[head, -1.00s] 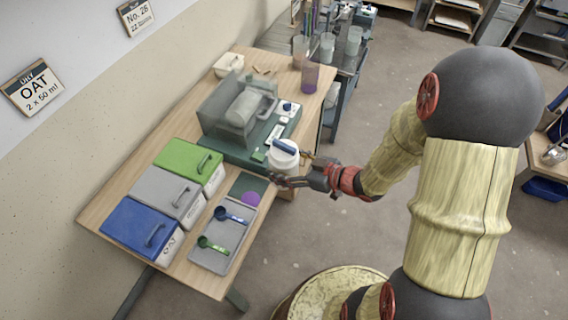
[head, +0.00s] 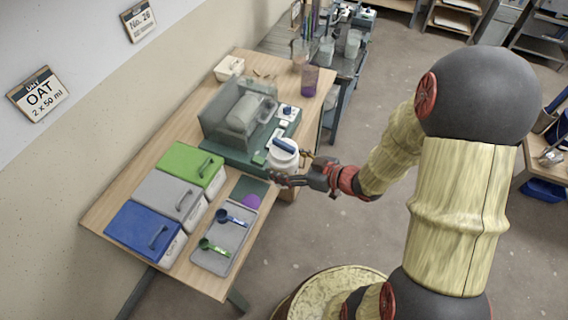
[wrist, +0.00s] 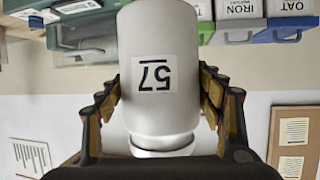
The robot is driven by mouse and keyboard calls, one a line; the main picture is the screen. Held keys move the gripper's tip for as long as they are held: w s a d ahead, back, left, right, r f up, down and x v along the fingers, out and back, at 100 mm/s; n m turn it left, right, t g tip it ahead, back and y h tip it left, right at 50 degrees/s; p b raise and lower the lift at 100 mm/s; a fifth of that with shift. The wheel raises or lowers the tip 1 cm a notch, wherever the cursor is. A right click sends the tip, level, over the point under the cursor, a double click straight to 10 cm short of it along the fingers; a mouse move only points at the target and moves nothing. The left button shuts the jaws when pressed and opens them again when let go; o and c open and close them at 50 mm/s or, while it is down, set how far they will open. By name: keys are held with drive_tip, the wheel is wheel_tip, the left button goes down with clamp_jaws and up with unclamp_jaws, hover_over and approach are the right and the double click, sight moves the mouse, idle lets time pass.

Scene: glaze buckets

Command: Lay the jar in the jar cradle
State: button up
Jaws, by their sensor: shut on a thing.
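The jar (head: 284,160) is a white cylinder, held at the near right edge of the green machine. My gripper (wrist: 160,85) is shut on the jar, one finger on each side. In the head view my gripper (head: 292,170) reaches it from the right. The grey machine with a rounded, drum-like middle (head: 242,113) stands on a green base (head: 240,152). I cannot tell for sure which part is the jar cradle.
Green (head: 190,160), grey (head: 168,190) and blue (head: 145,227) lidded bins line the table's left. A grey tray (head: 224,240) holds a blue and a green scoop. A purple-filled beaker (head: 309,80) stands at the back. Floor is free right of the table.

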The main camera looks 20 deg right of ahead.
drive_tip(key=w+d+f+m+t+h+b, duration=0.2)
drive_tip(key=w+d+f+m+h, duration=0.3)
drive_tip(key=w+f+m+h, duration=0.3)
drive_tip(key=shift+w+d+t+h+b, duration=0.2)
drive_tip(key=shift+w+t+h+b, duration=0.1)
drive_tip(key=shift+w+t+h, duration=0.35)
drive_tip(key=shift+s+p, duration=0.15)
drive_tip(key=shift+p, duration=0.15)
